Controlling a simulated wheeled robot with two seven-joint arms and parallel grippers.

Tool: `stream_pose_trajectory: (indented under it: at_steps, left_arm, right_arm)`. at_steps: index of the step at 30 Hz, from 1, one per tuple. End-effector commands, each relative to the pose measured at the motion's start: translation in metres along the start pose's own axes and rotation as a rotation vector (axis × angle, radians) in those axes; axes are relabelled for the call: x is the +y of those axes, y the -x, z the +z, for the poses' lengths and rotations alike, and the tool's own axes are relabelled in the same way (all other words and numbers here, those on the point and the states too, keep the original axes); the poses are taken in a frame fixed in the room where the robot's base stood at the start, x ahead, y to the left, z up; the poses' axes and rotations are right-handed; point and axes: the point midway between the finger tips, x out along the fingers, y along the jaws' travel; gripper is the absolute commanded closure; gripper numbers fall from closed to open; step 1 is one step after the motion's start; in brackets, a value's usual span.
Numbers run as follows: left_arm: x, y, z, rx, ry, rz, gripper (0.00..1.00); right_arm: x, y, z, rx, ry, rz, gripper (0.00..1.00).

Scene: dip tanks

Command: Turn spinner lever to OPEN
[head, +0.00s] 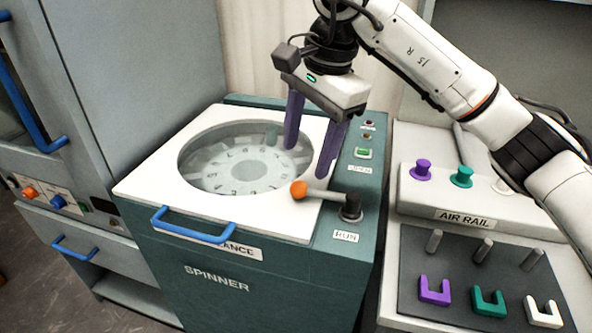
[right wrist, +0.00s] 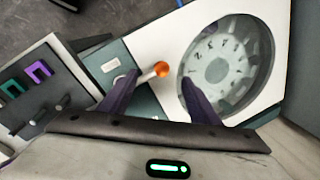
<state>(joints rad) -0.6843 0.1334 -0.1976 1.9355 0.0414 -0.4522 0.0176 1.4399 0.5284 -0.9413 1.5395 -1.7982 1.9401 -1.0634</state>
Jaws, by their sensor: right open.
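The spinner (head: 218,285) is a teal cabinet with a white lid and a round window showing a numbered dial. Its lever (head: 325,195) has an orange ball knob (head: 299,189) and a dark pivot post (head: 351,208) on the right panel, near the RUN label. The arm of the lever points left over the lid's edge. An OPEN-side label (head: 360,169) sits further back. My right gripper (head: 308,163) is open and empty, above the lid behind the knob. In the right wrist view the orange knob (right wrist: 162,69) lies between and beyond the purple fingers. My left gripper is not in view.
A blue lid handle (head: 193,232) is at the spinner's front. The air rail (head: 464,218) with coloured knobs and a dark board of pegs and U-shaped pieces stands right. A grey cabinet (head: 120,80) with blue handles stands left. Space above the lid's front is clear.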

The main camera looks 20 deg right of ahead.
Motion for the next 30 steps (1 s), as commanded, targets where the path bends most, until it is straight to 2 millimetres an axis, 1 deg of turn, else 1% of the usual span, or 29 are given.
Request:
stream_pose_trajectory:
  at_steps: [1, 2, 5, 8, 15, 18, 21, 24, 30]
  left_arm:
    - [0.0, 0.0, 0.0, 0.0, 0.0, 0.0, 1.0]
    - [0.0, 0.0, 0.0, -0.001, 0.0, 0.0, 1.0]
    - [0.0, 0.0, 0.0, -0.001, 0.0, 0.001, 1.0]
    - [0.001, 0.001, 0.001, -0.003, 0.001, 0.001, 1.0]
    - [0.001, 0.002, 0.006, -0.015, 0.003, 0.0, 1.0]
    - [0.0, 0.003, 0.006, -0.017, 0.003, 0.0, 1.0]
    - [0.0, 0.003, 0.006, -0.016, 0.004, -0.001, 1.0]
    - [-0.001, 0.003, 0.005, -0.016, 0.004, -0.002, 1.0]
    - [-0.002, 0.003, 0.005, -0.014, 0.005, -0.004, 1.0]
  right_arm:
    - [0.0, 0.004, -0.006, 0.026, 0.001, 0.0, 0.44]
    - [0.001, 0.004, -0.009, 0.035, 0.001, 0.002, 0.44]
    - [0.001, -0.003, -0.01, 0.041, 0.001, 0.005, 0.44]
    - [0.002, -0.019, -0.01, 0.038, 0.001, 0.006, 0.44]
    - [0.002, -0.064, -0.011, 0.035, 0.001, 0.006, 0.44]
    - [0.002, -0.079, -0.011, 0.035, 0.001, 0.005, 0.44]
    - [0.001, -0.089, -0.011, 0.035, 0.001, 0.003, 0.44]
    - [0.001, -0.095, -0.011, 0.035, 0.001, 0.002, 0.44]
    - [0.001, -0.096, -0.012, 0.035, 0.001, 0.001, 0.44]
